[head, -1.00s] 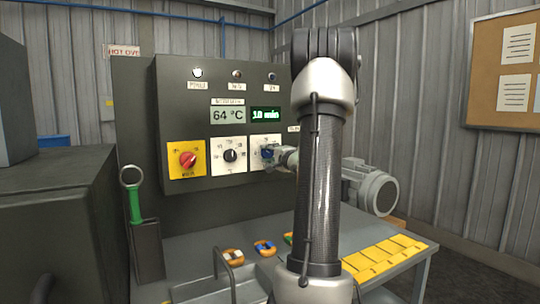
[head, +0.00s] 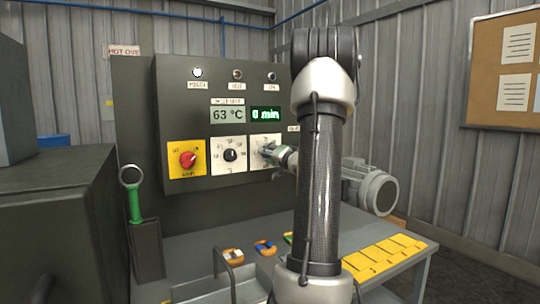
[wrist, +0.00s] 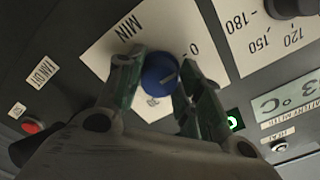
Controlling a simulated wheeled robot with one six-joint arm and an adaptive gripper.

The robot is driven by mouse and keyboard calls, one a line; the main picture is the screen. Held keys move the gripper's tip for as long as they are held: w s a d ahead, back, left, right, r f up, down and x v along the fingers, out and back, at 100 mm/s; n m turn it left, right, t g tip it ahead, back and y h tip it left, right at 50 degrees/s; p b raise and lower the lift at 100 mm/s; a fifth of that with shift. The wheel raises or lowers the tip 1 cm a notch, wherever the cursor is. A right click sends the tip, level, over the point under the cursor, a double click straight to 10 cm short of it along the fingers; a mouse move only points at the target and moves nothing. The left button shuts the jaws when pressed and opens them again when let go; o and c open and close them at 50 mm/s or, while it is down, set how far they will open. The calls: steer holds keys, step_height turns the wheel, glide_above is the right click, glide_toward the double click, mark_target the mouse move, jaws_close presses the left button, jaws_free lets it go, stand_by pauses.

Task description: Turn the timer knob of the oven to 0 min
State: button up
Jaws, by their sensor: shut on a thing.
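The timer knob (wrist: 160,72) is blue and round, on a white plate (wrist: 113,45) marked MIN, in the wrist view. A pale pointer line on the knob lies toward the 0 mark. My gripper (wrist: 160,80) is shut on the knob, one finger on each side. In the head view my gripper (head: 272,154) reaches the timer plate (head: 265,141) from the right and hides most of the knob. The green timer display (head: 265,114) above it reads 0 min.
The oven panel (head: 185,108) also carries a black temperature knob (head: 231,155), a red switch on a yellow plate (head: 188,159) and a display (head: 228,114) reading 63 °C.

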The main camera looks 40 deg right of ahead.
steer(key=shift+f, duration=0.15)
steer(key=shift+c, duration=0.2)
steer(key=o, duration=1)
steer(key=shift+o, duration=0.2)
steer(key=shift+s, duration=0.15)
steer(key=v, duration=1.1)
steer(key=shift+s, duration=0.35)
